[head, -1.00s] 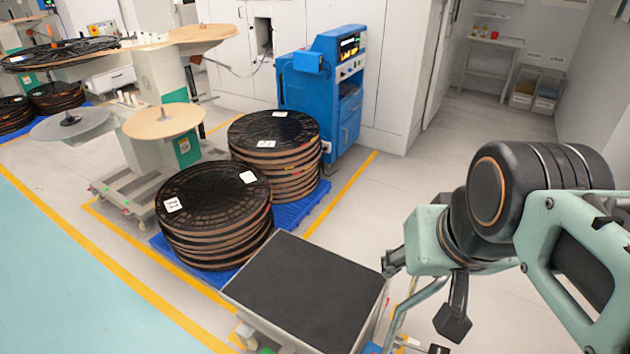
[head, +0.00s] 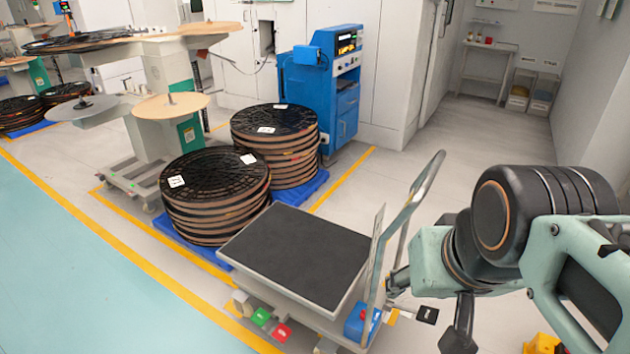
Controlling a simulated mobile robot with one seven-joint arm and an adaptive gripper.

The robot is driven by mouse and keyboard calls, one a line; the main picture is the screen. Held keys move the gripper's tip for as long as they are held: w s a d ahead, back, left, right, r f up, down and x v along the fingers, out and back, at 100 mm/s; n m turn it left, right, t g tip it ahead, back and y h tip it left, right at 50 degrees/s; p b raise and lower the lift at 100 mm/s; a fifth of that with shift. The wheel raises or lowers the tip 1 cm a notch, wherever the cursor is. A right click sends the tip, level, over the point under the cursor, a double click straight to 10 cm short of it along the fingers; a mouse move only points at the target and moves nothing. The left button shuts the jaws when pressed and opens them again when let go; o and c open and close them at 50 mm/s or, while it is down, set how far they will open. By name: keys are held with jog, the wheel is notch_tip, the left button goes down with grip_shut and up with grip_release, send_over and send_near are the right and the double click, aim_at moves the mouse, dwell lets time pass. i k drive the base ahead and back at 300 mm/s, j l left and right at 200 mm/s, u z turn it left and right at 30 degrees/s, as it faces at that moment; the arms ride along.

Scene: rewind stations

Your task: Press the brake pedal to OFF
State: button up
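A platform cart (head: 228,244) with a dark mat on its deck stands at lower centre. At its front lower edge are a green pedal-like tab (head: 261,317) and a red one (head: 282,332), side by side. Their white lettering is too small to read, so I cannot tell which is OFF.
The cart's upright grey handle (head: 428,178) rises close to my gripper. A blue box (head: 358,323) sits at the cart's right end. Reel stacks (head: 214,212) on blue pallets stand behind, near a blue cabinet (head: 341,119). Floor at the left is clear.

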aim_at(270, 326)
jog(key=u, duration=0.75)
jog(key=l+u, duration=0.25)
jog(key=i+l+u, duration=0.1)
jog(key=u, duration=0.2)
jog(key=i+l+u, duration=0.15)
jog(key=l+u, duration=0.15)
jog(key=i+l+z, duration=0.15)
jog(key=i+l, duration=0.15)
jog(key=i, duration=0.2)
